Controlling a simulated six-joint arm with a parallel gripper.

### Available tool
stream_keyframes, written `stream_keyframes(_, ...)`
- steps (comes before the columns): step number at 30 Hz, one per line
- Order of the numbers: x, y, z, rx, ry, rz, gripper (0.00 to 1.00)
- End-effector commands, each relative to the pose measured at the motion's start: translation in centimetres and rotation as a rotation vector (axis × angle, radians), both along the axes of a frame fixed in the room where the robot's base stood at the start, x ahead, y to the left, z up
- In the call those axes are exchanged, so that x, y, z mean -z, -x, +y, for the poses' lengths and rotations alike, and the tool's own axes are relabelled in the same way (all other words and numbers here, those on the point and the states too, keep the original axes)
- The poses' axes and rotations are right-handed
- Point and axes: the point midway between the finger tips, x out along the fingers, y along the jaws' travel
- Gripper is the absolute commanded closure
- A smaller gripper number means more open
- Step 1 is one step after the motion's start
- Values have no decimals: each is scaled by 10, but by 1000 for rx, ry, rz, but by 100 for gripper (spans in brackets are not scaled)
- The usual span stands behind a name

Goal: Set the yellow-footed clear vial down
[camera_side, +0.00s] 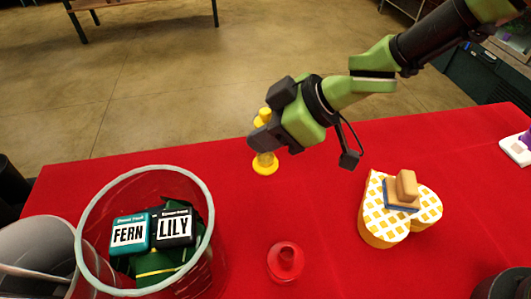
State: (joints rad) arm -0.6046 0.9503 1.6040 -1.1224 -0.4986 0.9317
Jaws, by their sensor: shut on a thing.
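My gripper (258,139) is shut on the yellow-footed clear vial, near the far edge of the red table. The vial's round yellow foot (265,164) shows below the jaws, and a yellow top part (265,114) shows above them. The vial looks about upright. Its clear middle is mostly hidden by the jaws. I cannot tell whether the foot touches the table or hangs just above it.
A clear round bin (88,220) with FERN and LILY packets stands at the left. A red footed piece (286,261) stands at front centre. A heart-shaped yellow-white box (383,231) with a wooden-handled block (402,191) is at right. Red tabletop (310,195) between them is clear.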

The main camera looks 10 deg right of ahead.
Motion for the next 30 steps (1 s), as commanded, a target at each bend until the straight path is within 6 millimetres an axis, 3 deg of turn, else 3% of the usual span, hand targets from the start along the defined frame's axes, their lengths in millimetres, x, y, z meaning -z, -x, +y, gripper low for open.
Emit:
stream_keyframes(12,48,0,0,-1,-1,0,100)
stream_keyframes(23,51,0,0,-1,-2,-3,100)
stream_keyframes(24,52,0,0,-1,-2,-1,64)
stream_keyframes(27,52,0,0,-1,-2,-1,43)
stream_keyframes(30,51,0,0,-1,-2,-1,43)
